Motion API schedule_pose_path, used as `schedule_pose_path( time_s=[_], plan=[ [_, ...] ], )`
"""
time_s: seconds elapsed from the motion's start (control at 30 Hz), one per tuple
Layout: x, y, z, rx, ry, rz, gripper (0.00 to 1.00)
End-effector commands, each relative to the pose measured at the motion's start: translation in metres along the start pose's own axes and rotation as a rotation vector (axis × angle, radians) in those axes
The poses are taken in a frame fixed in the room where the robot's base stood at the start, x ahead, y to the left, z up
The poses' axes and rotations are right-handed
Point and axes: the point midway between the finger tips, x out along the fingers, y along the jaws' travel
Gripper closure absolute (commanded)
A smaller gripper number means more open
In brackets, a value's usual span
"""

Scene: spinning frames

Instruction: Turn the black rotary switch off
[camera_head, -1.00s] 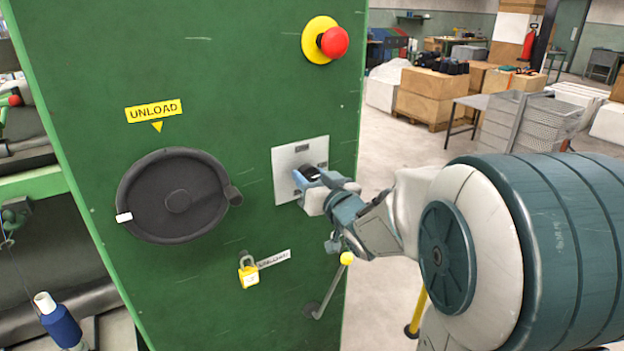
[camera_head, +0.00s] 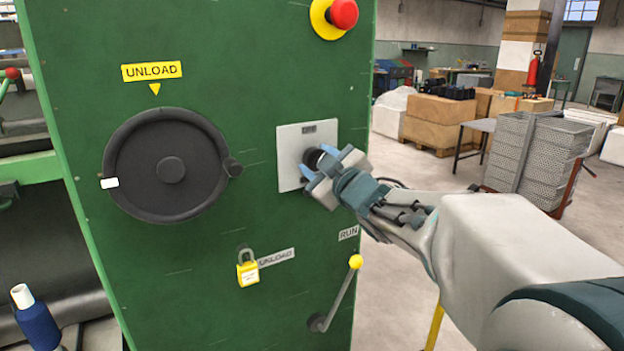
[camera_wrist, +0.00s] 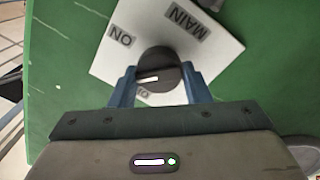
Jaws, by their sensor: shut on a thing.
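The black rotary switch (camera_wrist: 158,72) sits on a light grey plate (camera_wrist: 112,55) in the wrist view. The plate carries a MAIN label, an ON label at its left and a partly hidden label below the knob. The knob's white mark lies roughly across the wrist picture, on its left half, near the partly hidden label. My gripper (camera_wrist: 160,88) has its blue fingers on both sides of the knob and is shut on it. In the head view my gripper (camera_head: 314,168) covers part of the switch (camera_head: 313,157) and its plate (camera_head: 290,145) on the green cabinet.
A black handwheel (camera_head: 170,170) under an UNLOAD sign is left of the plate. A red emergency button (camera_head: 343,13) is above it. A yellow padlock (camera_head: 247,270) and a yellow-knobbed lever (camera_head: 340,295) are below. The floor right of the cabinet is partly clear.

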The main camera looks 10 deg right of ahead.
Motion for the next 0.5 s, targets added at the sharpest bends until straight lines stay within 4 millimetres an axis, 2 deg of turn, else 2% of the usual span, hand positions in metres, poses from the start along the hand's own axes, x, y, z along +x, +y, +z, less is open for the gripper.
schedule_pose_path(
  time_s=[0.03,0.5],
  plan=[
    [-0.0005,-0.0036,0.0043,-0.044,0.005,0.001,0.8],
    [-0.0003,-0.0032,0.004,-0.473,0.03,-0.004,0.8]
  ],
)
